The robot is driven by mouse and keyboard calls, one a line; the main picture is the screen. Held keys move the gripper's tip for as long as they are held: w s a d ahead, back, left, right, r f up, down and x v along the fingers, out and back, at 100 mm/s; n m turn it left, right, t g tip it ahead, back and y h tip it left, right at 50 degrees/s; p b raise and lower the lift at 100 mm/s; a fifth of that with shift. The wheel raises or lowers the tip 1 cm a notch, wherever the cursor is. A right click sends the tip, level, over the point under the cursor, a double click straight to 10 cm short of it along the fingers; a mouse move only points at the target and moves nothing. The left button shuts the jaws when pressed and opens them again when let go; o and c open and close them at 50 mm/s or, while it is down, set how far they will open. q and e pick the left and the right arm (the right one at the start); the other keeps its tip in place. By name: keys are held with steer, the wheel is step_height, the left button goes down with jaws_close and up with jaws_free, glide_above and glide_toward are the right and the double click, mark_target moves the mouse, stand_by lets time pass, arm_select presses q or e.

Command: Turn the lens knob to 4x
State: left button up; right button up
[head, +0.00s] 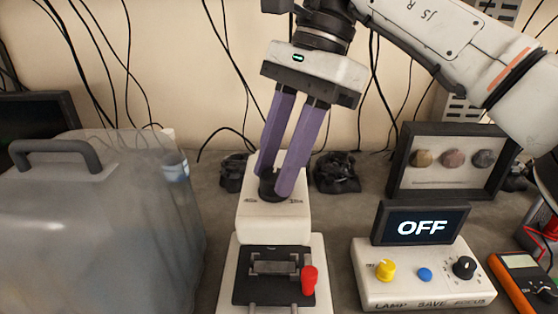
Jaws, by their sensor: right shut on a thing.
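The microscope-like device (253,222) stands at the centre of the bench, cream white with a black stage (240,289). A black lens knob (268,193) sits on its top, partly hidden by my fingers. My right gripper (277,188) comes down from above with purple fingers, tilted, and is shut on the knob. Small marks show on the top beside the knob, too small to read. My left gripper is not in view.
A red-capped lever (309,279) stands by the stage. At right is a control box (420,284) with yellow, blue and black controls and a screen (421,227) reading OFF. A framed rock display (449,162) stands behind. A cloudy case (95,230) fills the left; a multimeter (528,284) lies far right.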

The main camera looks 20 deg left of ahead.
steer(key=shift+n+h, duration=0.3)
steer(key=shift+n, duration=0.4)
steer(key=shift+r, duration=0.1)
steer(key=o, duration=1)
